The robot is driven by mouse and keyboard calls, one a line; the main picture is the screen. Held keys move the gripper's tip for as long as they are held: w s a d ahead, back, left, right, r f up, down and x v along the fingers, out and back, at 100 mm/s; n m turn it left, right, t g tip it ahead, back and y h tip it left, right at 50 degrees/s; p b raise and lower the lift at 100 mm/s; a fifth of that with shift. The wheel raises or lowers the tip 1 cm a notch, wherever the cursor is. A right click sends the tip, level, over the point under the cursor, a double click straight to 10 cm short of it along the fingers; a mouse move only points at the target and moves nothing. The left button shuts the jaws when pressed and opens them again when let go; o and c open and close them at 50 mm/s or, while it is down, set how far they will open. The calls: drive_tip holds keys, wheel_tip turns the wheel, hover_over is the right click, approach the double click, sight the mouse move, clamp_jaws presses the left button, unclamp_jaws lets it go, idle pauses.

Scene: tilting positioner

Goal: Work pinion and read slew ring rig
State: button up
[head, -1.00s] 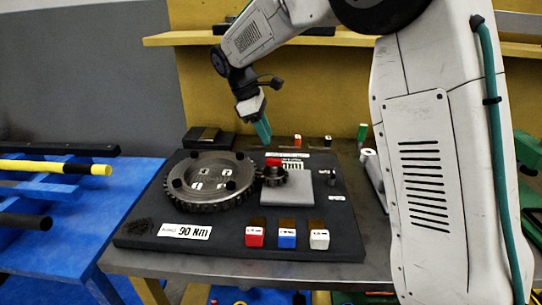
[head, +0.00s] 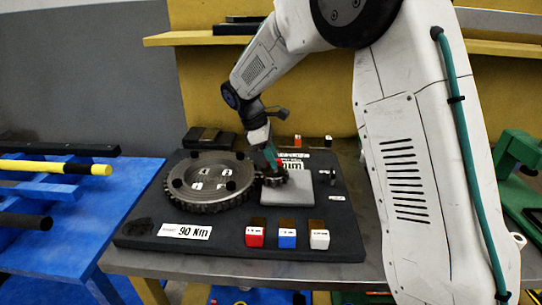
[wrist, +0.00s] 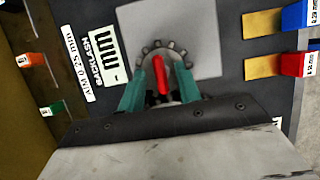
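The toothed slew ring (head: 212,205) lies flat on the left of the black base plate (head: 140,236). The small dark pinion (head: 272,181) sits at its right edge on a grey pad (head: 301,187). In the wrist view the pinion (wrist: 150,50) shows its teeth beyond a red handle (wrist: 161,76). My gripper (head: 270,157) is down at the pinion in the head view. In the wrist view its teal fingers (wrist: 160,82) stand apart on either side of the red handle, with visible gaps. A white label (head: 185,231) on the base reads 90 Nm.
Red (head: 255,236), blue (head: 287,238) and white (head: 319,239) blocks stand along the front of the plate. A backlash label (wrist: 105,62) reads "AIM 0.25 mm". Orange (wrist: 30,60) and green (wrist: 52,108) blocks show at left in the wrist view.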

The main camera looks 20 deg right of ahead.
clamp_jaws()
drive_tip(key=shift+m, duration=0.3)
drive_tip(key=m, duration=0.2)
drive_tip(key=m+g, duration=0.1)
drive_tip(key=m, duration=0.1)
drive_tip(key=shift+w+d+g+y, duration=0.1)
drive_tip(key=shift+g+y, duration=0.2)
drive_tip(key=shift+y, duration=0.1)
drive_tip(key=shift+r, duration=0.1)
unclamp_jaws()
